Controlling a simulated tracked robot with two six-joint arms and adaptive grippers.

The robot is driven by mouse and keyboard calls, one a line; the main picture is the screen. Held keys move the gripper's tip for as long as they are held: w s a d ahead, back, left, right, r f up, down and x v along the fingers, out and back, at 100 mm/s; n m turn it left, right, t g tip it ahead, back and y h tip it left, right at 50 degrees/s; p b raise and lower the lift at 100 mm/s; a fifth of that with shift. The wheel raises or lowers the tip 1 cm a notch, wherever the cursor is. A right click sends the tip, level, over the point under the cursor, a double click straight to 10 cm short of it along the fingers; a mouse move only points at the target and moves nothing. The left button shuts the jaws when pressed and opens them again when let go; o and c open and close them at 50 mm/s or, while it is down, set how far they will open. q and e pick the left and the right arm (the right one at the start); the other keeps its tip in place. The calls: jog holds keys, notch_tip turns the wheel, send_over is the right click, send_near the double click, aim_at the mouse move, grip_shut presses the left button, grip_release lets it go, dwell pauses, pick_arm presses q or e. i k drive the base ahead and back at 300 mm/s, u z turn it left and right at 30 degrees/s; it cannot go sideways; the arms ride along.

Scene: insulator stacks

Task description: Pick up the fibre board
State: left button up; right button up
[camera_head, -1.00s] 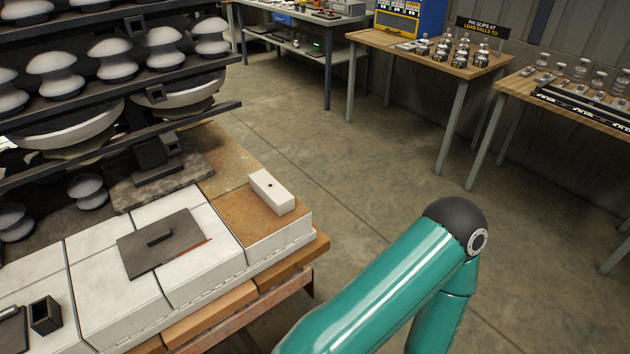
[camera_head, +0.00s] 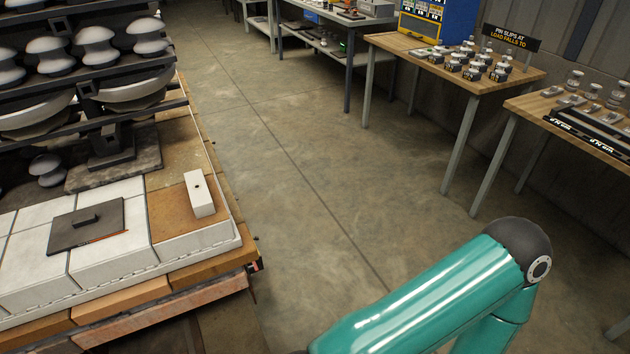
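A flat brown panel (camera_head: 172,222), which looks like fibre board, lies at the near right corner of the tiled bench top. A white block (camera_head: 199,194) with a small dark hole stands on its right part and covers some of it. A dark grey square plate (camera_head: 70,237) with a small raised block lies on the white tiles to the left; I cannot tell for sure which of the two is the fibre board. Neither of my grippers shows; only my teal arm is in view at the lower right.
A dark rack (camera_head: 80,90) with white insulators stands over the bench's back left. Open concrete floor (camera_head: 300,190) lies right of the bench. A wooden table (camera_head: 455,68) with small insulators, a sign (camera_head: 511,37) and another table (camera_head: 545,103) stand at the right.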

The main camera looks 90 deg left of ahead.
aim_at(202, 203)
jog(key=z, duration=0.6)
jog(key=i, duration=0.3)
jog(key=u, duration=2.95)
jog(key=i, duration=0.3)
jog(key=u, duration=1.95)
jog(key=k, duration=0.5)
jog(key=u, duration=0.45)
jog(key=i, duration=1.55)
jog(key=z, duration=0.4)
